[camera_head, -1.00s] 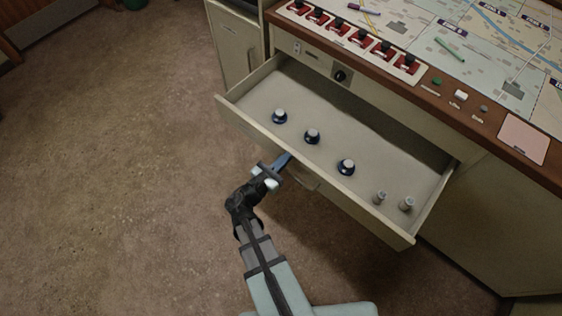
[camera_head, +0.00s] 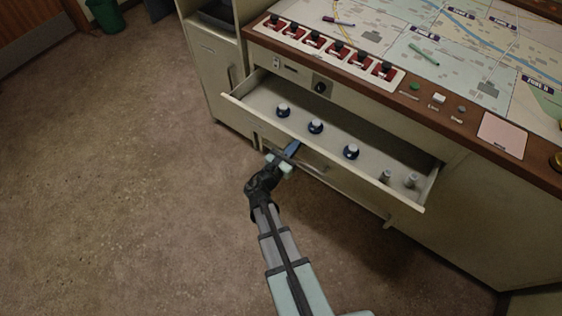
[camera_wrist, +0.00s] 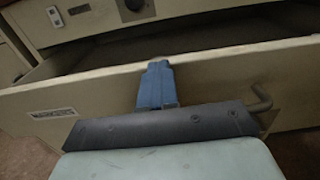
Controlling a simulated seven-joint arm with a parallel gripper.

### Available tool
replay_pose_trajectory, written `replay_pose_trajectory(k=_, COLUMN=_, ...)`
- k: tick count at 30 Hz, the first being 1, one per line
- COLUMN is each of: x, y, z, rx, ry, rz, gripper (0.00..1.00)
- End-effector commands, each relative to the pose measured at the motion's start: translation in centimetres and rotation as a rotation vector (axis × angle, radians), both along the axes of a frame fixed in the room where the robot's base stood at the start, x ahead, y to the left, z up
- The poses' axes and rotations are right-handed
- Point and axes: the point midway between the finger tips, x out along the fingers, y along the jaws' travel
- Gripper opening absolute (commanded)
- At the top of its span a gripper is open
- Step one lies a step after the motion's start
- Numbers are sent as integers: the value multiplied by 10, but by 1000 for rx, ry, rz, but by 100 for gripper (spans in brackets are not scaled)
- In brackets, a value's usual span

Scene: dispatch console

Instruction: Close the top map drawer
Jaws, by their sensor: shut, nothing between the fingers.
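The top map drawer (camera_head: 350,183) stands partly open, pulled out from the console under the map top. Its front panel also shows in the wrist view (camera_wrist: 215,82), with a label at the left and a bent handle (camera_wrist: 261,100) at the right. My gripper (camera_head: 291,149) is shut and empty, its blue fingers at the drawer front, left of the handle. In the wrist view the closed fingers (camera_wrist: 156,82) reach the front panel near its top edge and appear to touch it. Inside the drawer are three dark-blue knobbed pieces (camera_head: 316,126) and two small grey pieces (camera_head: 412,181).
The console top (camera_head: 470,105) has a brown wooden edge, a map and a row of red switches (camera_head: 330,50). A cabinet (camera_head: 215,75) stands to the left. A green bin (camera_head: 105,15) is far back. The floor (camera_head: 120,190) at the left is clear.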

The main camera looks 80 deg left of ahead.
Motion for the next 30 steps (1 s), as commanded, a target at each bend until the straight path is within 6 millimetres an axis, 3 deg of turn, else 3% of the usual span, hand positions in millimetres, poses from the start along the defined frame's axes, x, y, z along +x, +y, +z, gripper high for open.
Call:
replay_pose_trajectory(k=1, x=12, y=14, z=-1, rx=1, ry=0, rz=-3, gripper=0)
replay_pose_trajectory(k=6, x=45, y=47, z=-2, rx=0, ry=0, rz=-2, gripper=0)
replay_pose_trajectory(k=15, x=91, y=93, z=-1, rx=0, ry=0, rz=-1, gripper=0)
replay_pose_trajectory(k=21, x=109, y=110, z=-1, rx=0, ry=1, rz=-1, gripper=0)
replay_pose_trajectory(k=30, x=117, y=118, z=0, rx=0, ry=0, rz=1, gripper=0)
